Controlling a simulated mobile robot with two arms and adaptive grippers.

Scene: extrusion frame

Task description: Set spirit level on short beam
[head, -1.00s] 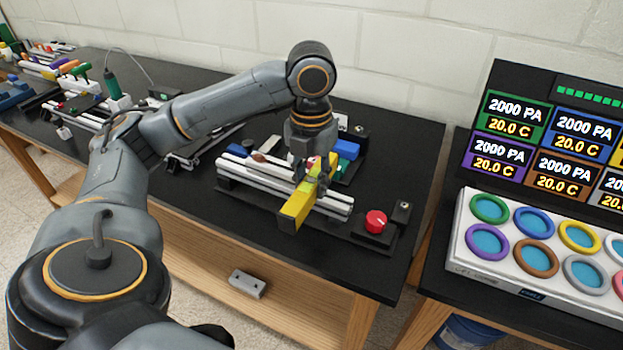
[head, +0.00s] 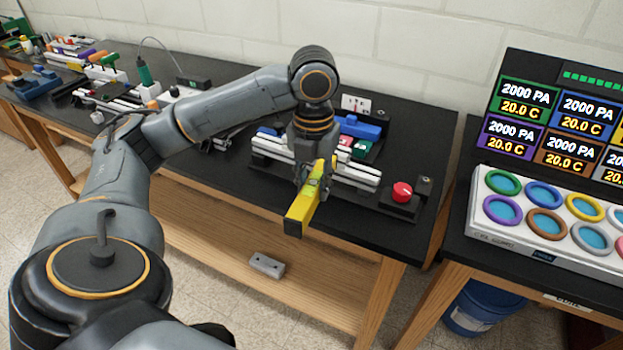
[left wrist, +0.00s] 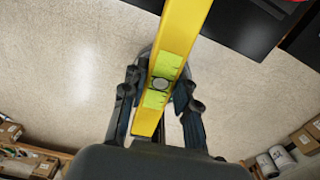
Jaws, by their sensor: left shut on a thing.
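The yellow spirit level (head: 304,207) is held by my left gripper (head: 316,180), in front of the extrusion frame and near the table's front edge. In the left wrist view the spirit level (left wrist: 181,38), with its green vial window, lies between both fingers of the left gripper (left wrist: 158,88), which are shut on it. The silver extrusion beams (head: 355,172) lie on the black table behind the level, partly hidden by the gripper. I cannot tell which of them is the short beam. The right gripper is not in view.
A red knob on a black box (head: 402,192) stands right of the beams. A blue block (head: 358,127) and a small sign (head: 357,104) are behind them. A grey block (head: 267,265) lies on the lower shelf. A display panel (head: 545,130) stands on the right table.

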